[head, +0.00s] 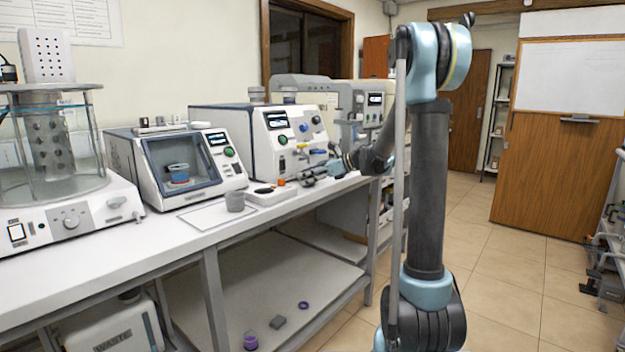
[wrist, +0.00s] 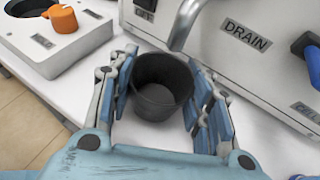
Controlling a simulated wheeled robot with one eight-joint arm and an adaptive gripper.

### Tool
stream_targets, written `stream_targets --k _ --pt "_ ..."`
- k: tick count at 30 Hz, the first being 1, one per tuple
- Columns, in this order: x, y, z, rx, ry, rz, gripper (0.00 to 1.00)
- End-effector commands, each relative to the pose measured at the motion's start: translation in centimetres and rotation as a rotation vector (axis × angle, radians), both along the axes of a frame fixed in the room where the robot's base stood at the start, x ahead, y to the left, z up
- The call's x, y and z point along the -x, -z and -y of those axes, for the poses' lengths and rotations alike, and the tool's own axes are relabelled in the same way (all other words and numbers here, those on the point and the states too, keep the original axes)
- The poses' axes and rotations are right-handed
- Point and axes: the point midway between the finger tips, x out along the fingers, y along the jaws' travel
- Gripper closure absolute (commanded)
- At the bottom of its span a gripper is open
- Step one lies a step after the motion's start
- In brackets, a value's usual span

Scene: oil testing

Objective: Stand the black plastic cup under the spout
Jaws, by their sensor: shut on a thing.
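The black plastic cup (wrist: 160,100) is upright, open end toward the wrist camera, and looks empty. My gripper (wrist: 163,75) is shut on it, with blue-padded fingers at its left and right sides. A grey metal spout (wrist: 185,27) comes down from the white machine beside the label DRAIN. The spout's lower end shows just beyond the cup's far rim; I cannot tell whether it is over the opening. Whether the cup's base touches the white surface is hidden. In the head view my gripper (head: 310,177) is at the bench edge, and the cup is not clearly visible.
A white device with an orange knob (wrist: 62,18) stands close at the left in the wrist view. Blue handles (wrist: 312,60) stick out at the right.

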Motion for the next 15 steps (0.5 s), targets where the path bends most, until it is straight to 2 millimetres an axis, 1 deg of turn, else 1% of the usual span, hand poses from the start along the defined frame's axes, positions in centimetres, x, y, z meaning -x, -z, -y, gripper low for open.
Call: stream_targets --k 3,4,6,15 --pt "-0.01 0.19 0.02 0.0 0.0 0.0 0.76" --pt "0.0 0.15 0.02 0.0 0.0 0.0 0.48" --pt "-0.01 0.14 0.02 0.0 0.0 0.0 0.34" --pt "0.0 0.14 0.04 0.0 0.0 0.0 0.34"
